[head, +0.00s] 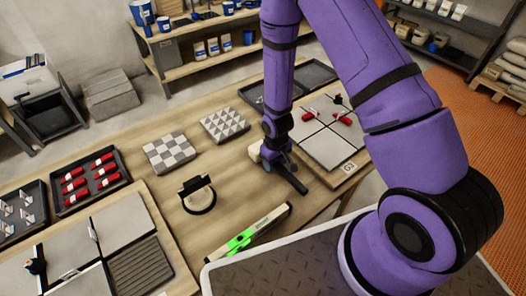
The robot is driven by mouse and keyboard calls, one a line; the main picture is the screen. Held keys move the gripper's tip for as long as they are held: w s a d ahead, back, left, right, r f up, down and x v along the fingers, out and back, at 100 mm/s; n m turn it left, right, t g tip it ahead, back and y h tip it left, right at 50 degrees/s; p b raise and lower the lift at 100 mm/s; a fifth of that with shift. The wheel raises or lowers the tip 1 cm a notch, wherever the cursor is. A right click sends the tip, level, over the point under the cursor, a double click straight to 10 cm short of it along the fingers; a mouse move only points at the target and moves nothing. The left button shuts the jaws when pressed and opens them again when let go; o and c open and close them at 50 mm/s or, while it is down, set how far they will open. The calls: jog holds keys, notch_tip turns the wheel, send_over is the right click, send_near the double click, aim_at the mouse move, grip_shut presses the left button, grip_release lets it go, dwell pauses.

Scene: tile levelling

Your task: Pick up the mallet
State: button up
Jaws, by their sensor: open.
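The mallet lies on the wooden table near its right part. Its pale head (255,152) shows just left of my gripper, and what looks like its dark handle (294,183) runs down and right toward the table edge. My gripper (280,162) points down at the mallet with its jaws open. My wrist and fingers hide part of the mallet, and I cannot tell whether the fingers touch it.
A tile board (325,153) with red wedges lies right of my gripper. Two patterned tiles (168,153) (224,125) lie behind. A tray of red wedges (60,206) and another tile board (90,218) fill the left.

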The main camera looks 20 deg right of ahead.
grip_shut()
jog(key=shift+r, duration=0.15)
